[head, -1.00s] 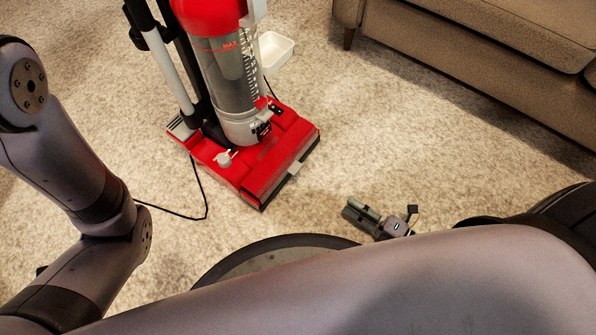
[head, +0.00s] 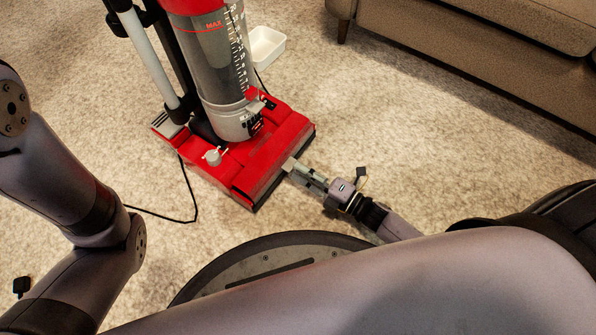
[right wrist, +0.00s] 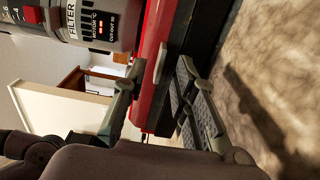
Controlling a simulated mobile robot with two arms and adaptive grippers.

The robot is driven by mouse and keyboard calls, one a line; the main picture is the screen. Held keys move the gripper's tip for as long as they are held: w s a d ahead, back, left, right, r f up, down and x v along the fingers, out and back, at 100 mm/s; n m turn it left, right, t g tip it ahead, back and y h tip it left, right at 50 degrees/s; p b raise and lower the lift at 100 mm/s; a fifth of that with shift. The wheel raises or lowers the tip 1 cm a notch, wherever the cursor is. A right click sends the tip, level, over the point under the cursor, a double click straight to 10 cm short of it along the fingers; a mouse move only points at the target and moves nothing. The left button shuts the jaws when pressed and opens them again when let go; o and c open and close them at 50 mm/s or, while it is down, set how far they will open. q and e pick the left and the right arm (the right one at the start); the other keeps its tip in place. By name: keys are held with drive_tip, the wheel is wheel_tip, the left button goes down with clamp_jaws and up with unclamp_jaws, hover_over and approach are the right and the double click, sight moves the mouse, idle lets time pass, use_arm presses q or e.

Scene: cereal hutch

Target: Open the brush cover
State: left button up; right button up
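The red brush cover (head: 258,172) is the front part of the floor head of an upright vacuum cleaner (head: 222,115). A small light-grey tab (head: 289,164) sticks out at its front edge; the tab (right wrist: 160,62) also shows in the right wrist view. My right gripper (head: 299,173) is low over the carpet with its fingertips at the tab. In the right wrist view my right gripper (right wrist: 161,72) is open, its fingers spread on either side of the tab. I cannot tell whether they touch it. The cover looks closed. My left gripper's fingers are out of view.
A white tray (head: 266,46) lies behind the vacuum. A brown sofa (head: 480,50) stands at the upper right. A black cord (head: 188,190) runs over the carpet to the left of the floor head. Carpet (head: 400,130) is free to the right.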

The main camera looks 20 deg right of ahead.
drive_tip(key=shift+x, duration=0.95)
clamp_jaws()
